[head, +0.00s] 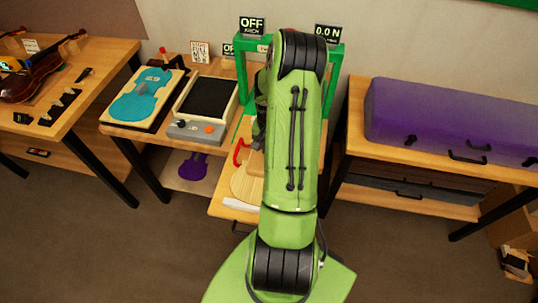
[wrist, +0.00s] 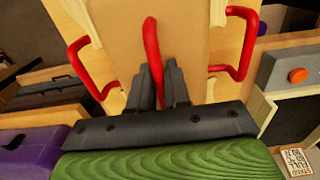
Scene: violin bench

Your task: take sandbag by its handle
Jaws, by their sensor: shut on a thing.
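The sandbag (wrist: 190,40) is a plain tan block in the wrist view, with a red handle (wrist: 151,42) at its middle. My gripper (wrist: 160,72) has its two dark fingers closed on this red handle, one finger on each side of it. In the head view my green arm covers most of the sandbag; a tan edge of it (head: 257,163) shows left of the arm. The fingers are hidden there. I cannot tell whether the sandbag still touches what is under it.
Red side handles (wrist: 80,62) flank the sandbag on a pale wooden piece. A green frame (head: 242,75) with displays stands behind. A grey control box with an orange button (head: 209,129) is to the left. A purple case (head: 450,120) lies on the right bench.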

